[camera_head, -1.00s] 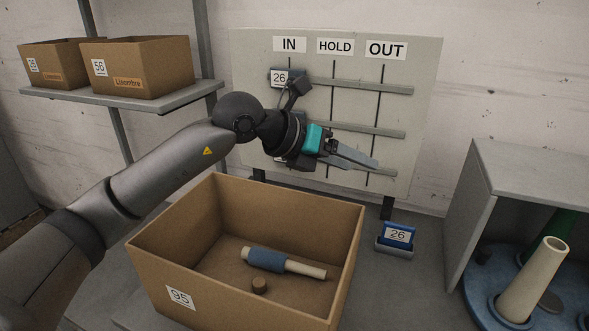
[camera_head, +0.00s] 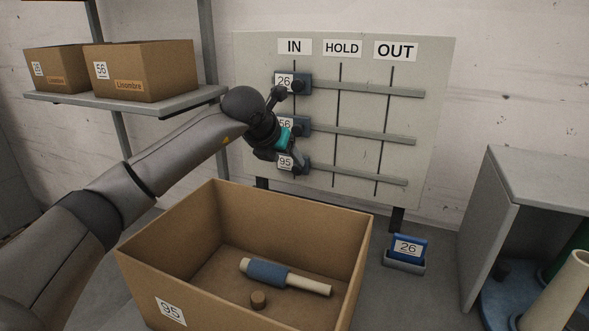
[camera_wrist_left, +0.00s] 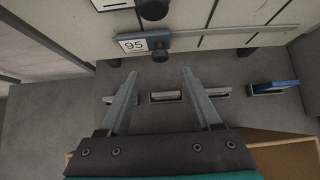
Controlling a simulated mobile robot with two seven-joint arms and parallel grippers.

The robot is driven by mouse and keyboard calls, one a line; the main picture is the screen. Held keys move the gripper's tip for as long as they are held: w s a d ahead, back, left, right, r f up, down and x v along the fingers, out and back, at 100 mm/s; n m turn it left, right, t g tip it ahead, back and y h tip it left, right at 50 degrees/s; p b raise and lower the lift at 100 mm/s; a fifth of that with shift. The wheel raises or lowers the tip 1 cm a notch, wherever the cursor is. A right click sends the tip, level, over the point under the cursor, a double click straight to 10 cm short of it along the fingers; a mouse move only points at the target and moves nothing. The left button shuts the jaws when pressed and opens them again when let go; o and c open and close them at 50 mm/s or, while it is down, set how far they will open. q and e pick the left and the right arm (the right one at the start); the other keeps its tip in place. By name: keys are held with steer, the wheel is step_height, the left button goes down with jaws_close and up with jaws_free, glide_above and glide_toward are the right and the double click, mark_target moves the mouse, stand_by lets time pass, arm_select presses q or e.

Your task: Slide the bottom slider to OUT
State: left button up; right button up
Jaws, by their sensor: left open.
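The bottom slider (camera_head: 285,162), a dark block with a white 95 label, sits under IN at the left end of the bottom rail (camera_head: 360,176). In the left wrist view the 95 slider (camera_wrist_left: 132,45) shows a dark round knob (camera_wrist_left: 160,53). My left gripper (camera_wrist_left: 160,74) is open and empty. Its two fingers point toward the board, with the knob just beyond and between their tips in that view. In the head view my left gripper (camera_head: 294,160) partly covers the bottom slider. The OUT label (camera_head: 395,51) is at the board's upper right. My right gripper is not in view.
The 26 slider (camera_head: 285,82) and 56 slider (camera_head: 286,125) are also under IN, on the rails above. An open cardboard box (camera_head: 172,310) holding a tube stands below the board. A blue 26 tag (camera_head: 407,247) stands in a holder to its right. The rails are clear toward OUT.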

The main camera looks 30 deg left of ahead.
mark_target(296, 170)
arm_select(q)
steer(key=x, duration=0.7)
steer(key=shift+w+f, duration=0.1)
steer(key=shift+c, duration=0.2)
jaws_close()
stand_by(0.4)
stand_by(0.8)
